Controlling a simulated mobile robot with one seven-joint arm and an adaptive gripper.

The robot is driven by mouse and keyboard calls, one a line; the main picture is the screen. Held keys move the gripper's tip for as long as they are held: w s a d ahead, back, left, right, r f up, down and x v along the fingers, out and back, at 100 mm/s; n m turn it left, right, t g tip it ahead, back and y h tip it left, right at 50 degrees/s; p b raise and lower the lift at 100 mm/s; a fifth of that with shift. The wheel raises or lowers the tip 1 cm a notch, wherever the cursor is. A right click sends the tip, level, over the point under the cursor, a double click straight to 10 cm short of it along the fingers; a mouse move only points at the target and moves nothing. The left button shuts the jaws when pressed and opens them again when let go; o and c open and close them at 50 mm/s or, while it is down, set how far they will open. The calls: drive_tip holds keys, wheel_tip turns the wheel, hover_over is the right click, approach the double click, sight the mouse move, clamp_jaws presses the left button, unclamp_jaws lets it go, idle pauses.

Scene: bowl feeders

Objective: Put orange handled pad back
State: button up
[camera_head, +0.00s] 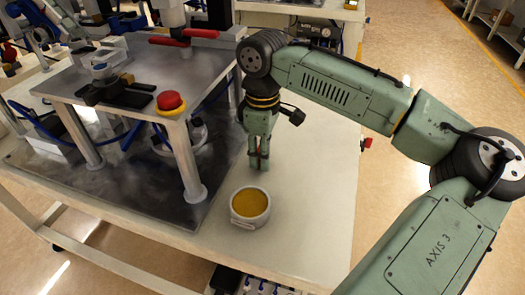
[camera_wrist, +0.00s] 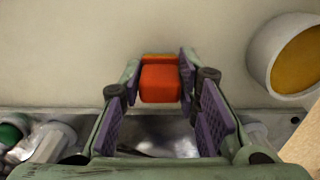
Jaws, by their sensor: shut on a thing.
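The orange-handled pad (camera_wrist: 160,82) is between my fingertips in the wrist view; I see its orange block-like handle, and the pad part is hidden or too unclear to make out. My gripper (camera_wrist: 160,80) is shut on the handle, with a purple-lined finger on each side. In the head view my gripper (camera_head: 259,160) points down over the pale tabletop, just behind a white round container (camera_head: 248,222) with a yellow-orange inside. That container also shows at the right of the wrist view (camera_wrist: 261,58). Whether the pad touches the tabletop I cannot tell.
A grey metal stand (camera_head: 115,75) on a dark plate fills the left of the table (camera_head: 305,215). A red emergency button (camera_head: 171,101) sits on its near corner. Red-handled parts (camera_head: 185,37) lie at its back. The tabletop right of my gripper is clear.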

drive_tip(key=shift+f, duration=0.1)
drive_tip(key=o, duration=1.1)
wheel_tip(320, 180, up, 12)
drive_tip(key=shift+r+b, duration=0.15)
drive_tip(key=shift+b, duration=0.2)
